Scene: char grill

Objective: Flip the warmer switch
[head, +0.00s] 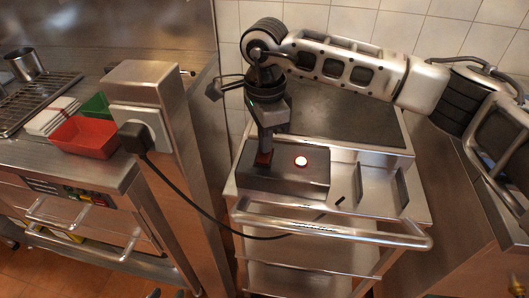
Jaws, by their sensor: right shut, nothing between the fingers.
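The warmer's dark control box (285,183) sits on the steel cart at the front of a dark flat plate (340,112). A small red switch (262,158) is at the top left of the box, mostly hidden by my right gripper. My right gripper (264,152) is shut and empty. It points down with its tips at the switch; whether they touch it is unclear. My left gripper is not in view.
A black plug (133,138) sits in a socket on a steel post, its cable drooping to the cart. A red tray (85,137) and a green one (97,106) are on the left counter. A steel rail (330,231) runs along the cart's front.

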